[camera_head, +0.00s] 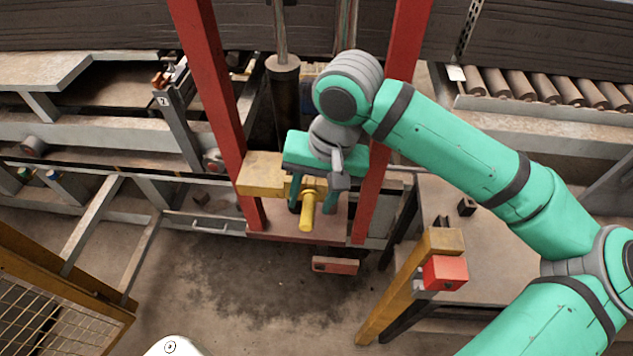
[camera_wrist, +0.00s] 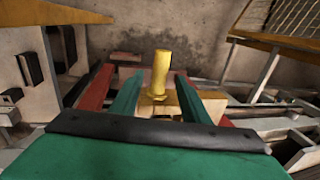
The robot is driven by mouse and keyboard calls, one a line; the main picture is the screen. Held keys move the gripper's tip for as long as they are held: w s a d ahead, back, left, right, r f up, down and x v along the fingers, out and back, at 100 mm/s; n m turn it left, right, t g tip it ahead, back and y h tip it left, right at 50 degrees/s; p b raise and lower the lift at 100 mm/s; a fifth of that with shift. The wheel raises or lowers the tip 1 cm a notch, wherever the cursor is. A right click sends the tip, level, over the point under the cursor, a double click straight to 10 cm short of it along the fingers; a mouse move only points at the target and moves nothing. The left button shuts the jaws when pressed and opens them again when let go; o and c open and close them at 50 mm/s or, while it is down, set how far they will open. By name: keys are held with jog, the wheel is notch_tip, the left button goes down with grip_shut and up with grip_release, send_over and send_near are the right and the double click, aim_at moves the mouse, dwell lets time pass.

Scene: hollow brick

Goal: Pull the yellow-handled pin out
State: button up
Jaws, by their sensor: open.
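The yellow-handled pin (camera_head: 308,211) shows below my gripper in the head view, its handle pointing down toward the front of the red frame. In the wrist view the yellow handle (camera_wrist: 160,72) stands up between my two green fingers. My gripper (camera_head: 312,203) is open, with one finger on each side of the handle. The fingers (camera_wrist: 155,95) appear apart from the handle, with a gap on both sides. The pin's shaft is hidden; a yellow collar shows at the handle's base, by the yellow block (camera_head: 262,174).
Red posts (camera_head: 213,80) rise on both sides of my gripper. A dark cylinder (camera_head: 285,90) stands behind it. A yellow post with a red box (camera_head: 445,273) stands at the right. A yellow mesh guard (camera_head: 50,300) is at lower left.

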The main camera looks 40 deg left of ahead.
jog(key=shift+a+f, duration=0.1)
jog(key=shift+f, duration=0.75)
grip_shut()
jog(key=shift+s, duration=0.15)
